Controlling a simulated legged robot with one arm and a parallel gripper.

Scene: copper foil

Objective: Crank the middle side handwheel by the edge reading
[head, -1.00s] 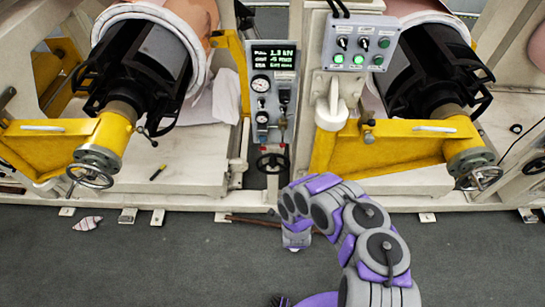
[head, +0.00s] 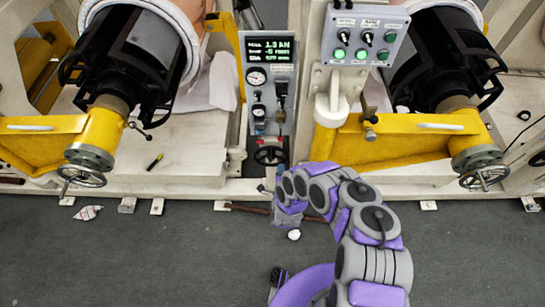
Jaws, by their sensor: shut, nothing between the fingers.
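The middle side handwheel (head: 270,155) is a small dark wheel at the foot of the grey gauge panel, between the two roll stands. The panel's display (head: 270,50) shows green lines; the top one reads about 1.3 kN, and the line below looks like -5 with a word too small to read surely. My gripper (head: 263,188) shows only as a small grey tip at the left of my curled purple and grey arm. It is shut and empty, below the handwheel and apart from it in the picture. The rest of it is hidden behind my arm links.
Larger handwheels stand at the left (head: 82,176) and right (head: 484,178) on yellow arms (head: 400,140). A switch box (head: 364,35) with green lamps is above right. A brown rod (head: 245,208) and a crumpled scrap (head: 87,212) lie on the dark floor, which is mostly clear.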

